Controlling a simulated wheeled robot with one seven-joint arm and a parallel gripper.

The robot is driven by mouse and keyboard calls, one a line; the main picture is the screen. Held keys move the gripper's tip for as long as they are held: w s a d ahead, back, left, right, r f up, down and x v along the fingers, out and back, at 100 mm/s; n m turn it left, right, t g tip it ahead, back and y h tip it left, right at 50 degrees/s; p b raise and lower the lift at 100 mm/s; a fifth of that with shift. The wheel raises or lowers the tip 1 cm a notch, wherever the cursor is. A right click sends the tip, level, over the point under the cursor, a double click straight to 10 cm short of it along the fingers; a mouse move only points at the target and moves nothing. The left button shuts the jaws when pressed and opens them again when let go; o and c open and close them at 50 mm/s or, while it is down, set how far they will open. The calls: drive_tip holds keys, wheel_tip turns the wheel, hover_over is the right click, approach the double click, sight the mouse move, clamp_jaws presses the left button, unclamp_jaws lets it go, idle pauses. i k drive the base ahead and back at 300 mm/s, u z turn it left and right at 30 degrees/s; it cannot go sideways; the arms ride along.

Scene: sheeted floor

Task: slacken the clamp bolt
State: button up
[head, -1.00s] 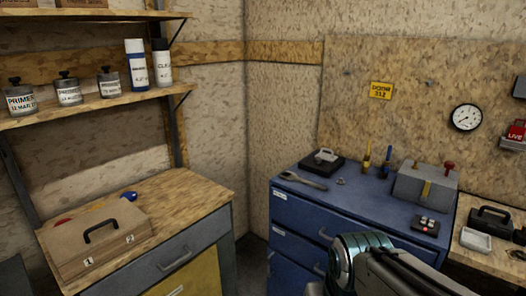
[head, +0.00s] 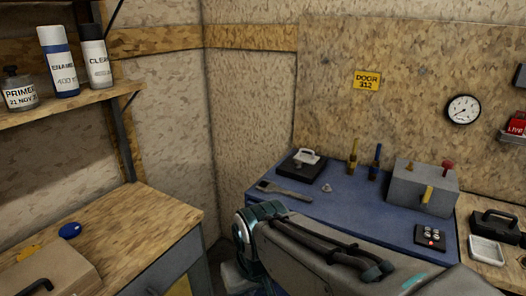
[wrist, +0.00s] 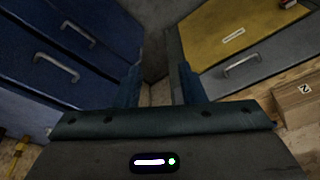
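My gripper (wrist: 159,84) shows in the wrist view with its two dark blue fingers apart and nothing between them. It points into the gap between the blue cabinet and the yellow-fronted bench. In the head view my arm hides the fingertips. A grey wrench (head: 284,190) lies flat on the blue cabinet top (head: 350,207), apart from my gripper. A small metal nut-like piece (head: 326,188) sits to its right. A grey block (head: 424,188) with a yellow lever (head: 427,194), a red knob (head: 447,168) and a small brownish fitting (head: 409,167) stands further right. I cannot tell which part is the clamp bolt.
A black-based device (head: 303,164), a yellow tool (head: 353,156), a blue tool (head: 376,161) and a button box (head: 430,237) share the cabinet top. A wooden box (head: 45,275) and blue knob (head: 70,230) are on the left bench. A shelf (head: 75,109) with cans overhangs it.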

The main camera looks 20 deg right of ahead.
sight(298, 163)
drive_tip(key=z, duration=0.45)
drive_tip(key=i, duration=0.85)
drive_tip(key=z, duration=0.6)
